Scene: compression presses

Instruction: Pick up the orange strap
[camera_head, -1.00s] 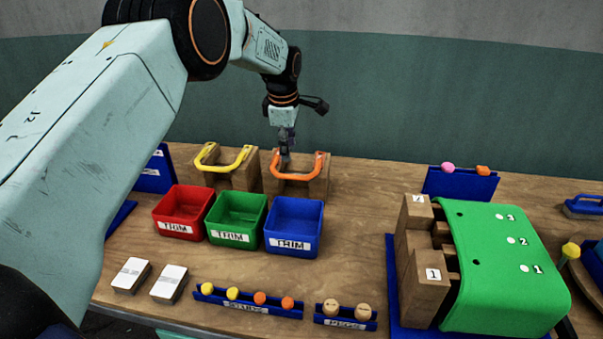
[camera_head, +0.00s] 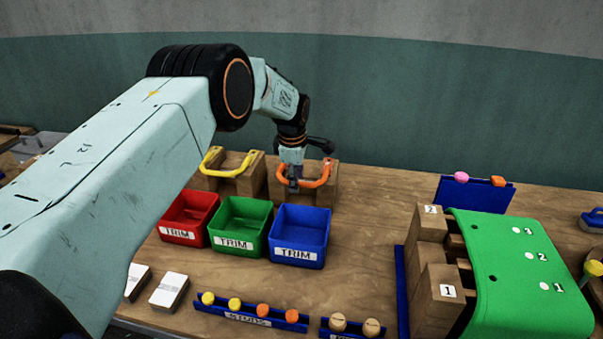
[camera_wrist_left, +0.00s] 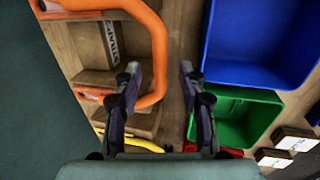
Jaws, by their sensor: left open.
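The orange strap (camera_head: 318,178) is a curved band hanging over a wooden stand at the back of the table. It also shows in the left wrist view (camera_wrist_left: 155,45), curving down beside one finger. My left gripper (camera_head: 293,188) is at the strap's left front side in the head view. My right gripper is not in view.
A yellow strap (camera_head: 228,171) hangs on a similar stand to the left. Red (camera_head: 162,228), green (camera_head: 217,240) and blue (camera_head: 279,249) bins stand in front. A green-covered press (camera_head: 490,285) is at the right. The table between bins and press is clear.

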